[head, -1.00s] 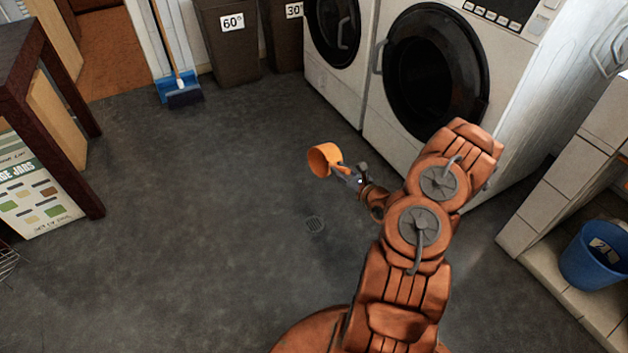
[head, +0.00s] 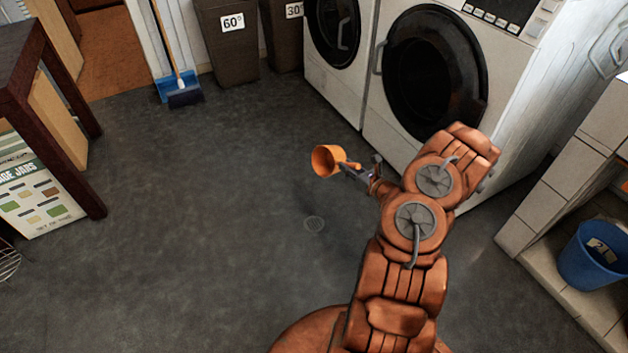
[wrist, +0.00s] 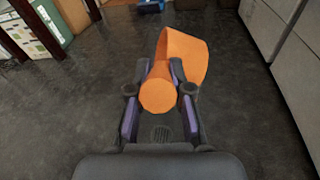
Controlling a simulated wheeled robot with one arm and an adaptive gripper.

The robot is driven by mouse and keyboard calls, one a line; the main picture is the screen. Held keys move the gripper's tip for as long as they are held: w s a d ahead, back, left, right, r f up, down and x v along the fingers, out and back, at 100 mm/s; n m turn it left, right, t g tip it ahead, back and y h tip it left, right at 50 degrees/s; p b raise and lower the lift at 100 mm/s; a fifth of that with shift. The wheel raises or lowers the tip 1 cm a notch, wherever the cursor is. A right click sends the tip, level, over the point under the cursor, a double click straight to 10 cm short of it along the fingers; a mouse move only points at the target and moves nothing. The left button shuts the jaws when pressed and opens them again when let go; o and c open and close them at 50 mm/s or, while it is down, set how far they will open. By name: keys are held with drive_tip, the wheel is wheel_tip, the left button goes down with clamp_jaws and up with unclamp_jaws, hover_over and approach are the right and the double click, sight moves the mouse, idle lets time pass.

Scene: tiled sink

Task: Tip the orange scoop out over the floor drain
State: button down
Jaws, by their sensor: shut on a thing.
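The orange scoop (head: 326,159) is held above the floor in the head view, its cup pointing left and its open mouth turned sideways. My gripper (head: 352,167) is shut on the scoop's handle. In the wrist view the scoop (wrist: 186,58) extends ahead, with the round handle end toward the camera between my gripper's fingers (wrist: 159,88). The inside of the cup is too small to judge for contents.
White washing machines (head: 425,70) stand behind and right of my arm. A tiled ledge with a blue bucket (head: 592,255) is at the right. A dark table (head: 60,130) stands left, a broom (head: 184,95) at the back. The floor left of the scoop is clear.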

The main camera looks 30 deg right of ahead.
drive_tip(key=w+d+f+m+y+b, duration=0.1)
drive_tip(key=d+f+m+b, duration=0.4)
drive_tip(key=d, duration=0.3)
drive_tip(key=w+d+f+m+y+b, duration=0.1)
drive_tip(key=d+f+m+b, duration=0.4)
drive_tip(key=d+m+b, duration=0.2)
drive_tip(key=shift+d+m+b, duration=0.3)
drive_tip(key=shift+d+b, duration=0.05)
drive_tip(key=shift+d, duration=0.55)
idle(0.6)
idle(0.6)
